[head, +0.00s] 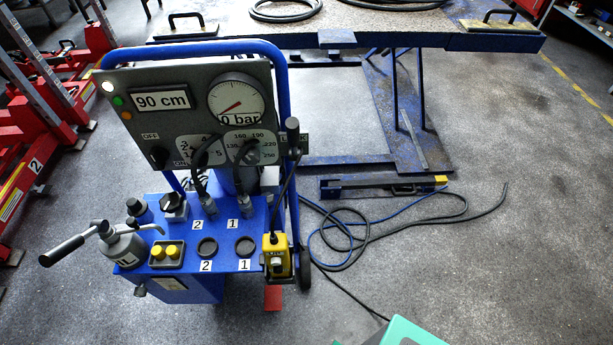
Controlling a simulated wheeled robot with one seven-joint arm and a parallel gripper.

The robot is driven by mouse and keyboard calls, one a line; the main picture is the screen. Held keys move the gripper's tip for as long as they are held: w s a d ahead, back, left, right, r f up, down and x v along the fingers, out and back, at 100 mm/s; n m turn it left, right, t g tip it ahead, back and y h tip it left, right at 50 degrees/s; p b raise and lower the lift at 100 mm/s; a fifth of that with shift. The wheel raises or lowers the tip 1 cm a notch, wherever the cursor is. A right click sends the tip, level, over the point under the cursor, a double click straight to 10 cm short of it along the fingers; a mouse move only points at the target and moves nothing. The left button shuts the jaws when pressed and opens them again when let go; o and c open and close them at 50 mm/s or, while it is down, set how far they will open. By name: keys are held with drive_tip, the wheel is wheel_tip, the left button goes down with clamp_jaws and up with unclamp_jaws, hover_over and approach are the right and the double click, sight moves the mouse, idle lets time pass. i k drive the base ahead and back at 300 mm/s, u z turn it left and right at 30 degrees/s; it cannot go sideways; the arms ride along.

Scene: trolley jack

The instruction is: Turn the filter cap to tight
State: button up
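A blue trolley jack (180,242) stands left of centre with a grey control panel (134,92) above its deck. No part is legibly marked as the filter cap. A dark round cap (138,207) sits at the deck's back left. Beside it is a black knob on a pale, marked base (174,206); either could be the filter cap. Their tight marks are too small to read.
A grey oil can (122,245) with a handle sticks out left of the deck. A yellow pendant (276,256) hangs at the right. Hoses (365,232) lie on the floor near a blue lift table (345,38). Red machinery (42,125) stands left.

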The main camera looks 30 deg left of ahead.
sight(270, 198)
drive_tip(key=u, duration=0.05)
drive_tip(key=i, duration=0.7)
drive_tip(key=u, duration=0.55)
drive_tip(key=i, duration=0.45)
drive_tip(key=u, duration=0.4)
